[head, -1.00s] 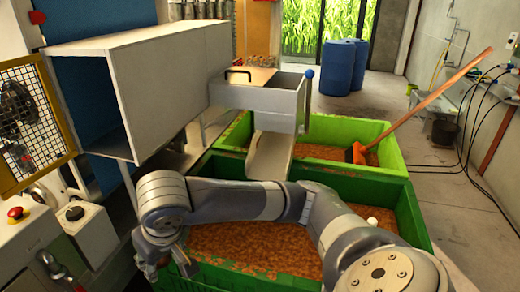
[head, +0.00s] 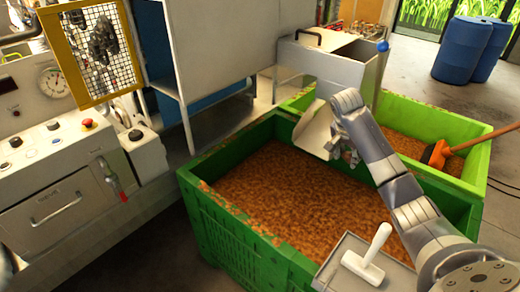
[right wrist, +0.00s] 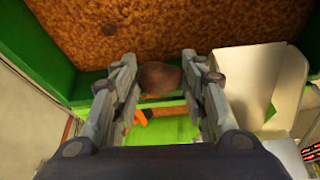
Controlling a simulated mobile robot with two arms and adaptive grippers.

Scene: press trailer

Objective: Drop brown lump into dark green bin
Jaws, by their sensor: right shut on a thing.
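The dark green bin (head: 250,255) stands in the middle of the head view, filled with a brown, crumbly layer. My right gripper (head: 347,156) is at the bin's back part, beside the metal chute. In the right wrist view, the two fingers of my right gripper (right wrist: 160,85) are shut on the brown lump (right wrist: 160,77), which sits between the fingertips. Brown filling and a green wall lie beyond it there. The lump cannot be made out in the head view. My left gripper is not in view.
A light green bin (head: 478,160) with an orange-handled tool (head: 440,152) stands behind. The metal chute (head: 314,130) hangs close to my right gripper. A white scraper (head: 367,258) lies on a grey tray at front right. The press panel (head: 50,165) stands left.

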